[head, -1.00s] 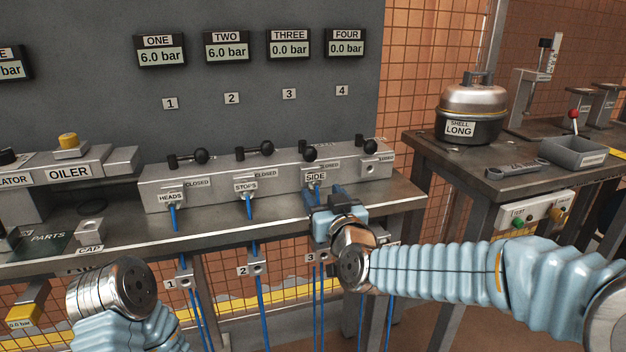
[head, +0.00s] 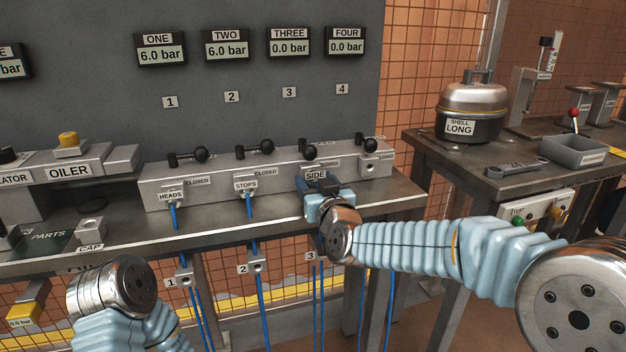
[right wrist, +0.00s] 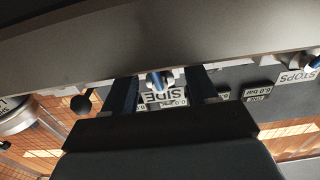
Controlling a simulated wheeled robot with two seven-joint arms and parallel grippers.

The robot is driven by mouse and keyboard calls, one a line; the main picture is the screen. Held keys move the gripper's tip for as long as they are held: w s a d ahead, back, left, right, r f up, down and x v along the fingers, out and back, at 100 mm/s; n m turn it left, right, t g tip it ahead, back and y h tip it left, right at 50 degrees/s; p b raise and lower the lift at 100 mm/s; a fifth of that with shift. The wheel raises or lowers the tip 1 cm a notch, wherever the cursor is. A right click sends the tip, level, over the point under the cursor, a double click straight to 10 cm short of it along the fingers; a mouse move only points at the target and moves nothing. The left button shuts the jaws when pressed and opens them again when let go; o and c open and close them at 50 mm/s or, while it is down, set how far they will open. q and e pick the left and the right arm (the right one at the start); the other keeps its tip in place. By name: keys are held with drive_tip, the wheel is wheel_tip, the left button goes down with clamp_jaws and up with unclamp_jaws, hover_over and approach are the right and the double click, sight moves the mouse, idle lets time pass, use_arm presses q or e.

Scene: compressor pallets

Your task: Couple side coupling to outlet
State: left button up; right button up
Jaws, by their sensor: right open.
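The coupling tagged SIDE (head: 316,175) is at the front of the grey outlet block (head: 215,180), below the third valve lever (head: 309,150). My right gripper (head: 320,192) is right at it, with the jaws open. In the right wrist view the blue and metal SIDE coupling (right wrist: 157,80) shows between my right gripper's two dark fingers (right wrist: 163,92), with gaps on both sides. Whether the coupling is seated in the outlet is hidden. Display THREE (head: 289,48) reads 0.0 bar. Of my left arm only links show at the lower left.
Couplings tagged HEADS (head: 171,196) and STOPS (head: 246,186) sit on the block to the left, with blue hoses hanging down. The fourth outlet (head: 371,168) is bare. A side table (head: 430,150) with a SHELL LONG pot (head: 472,110) stands at the right.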

drive_tip(key=shift+b, duration=0.4)
idle(0.6)
clamp_jaws()
idle(0.4)
drive_tip(key=shift+s, duration=0.1)
drive_tip(key=shift+b+v, duration=0.3)
drive_tip(key=shift+v, duration=0.55)
drive_tip(key=shift+b+v, duration=0.4)
drive_tip(key=shift+v, duration=1.65)
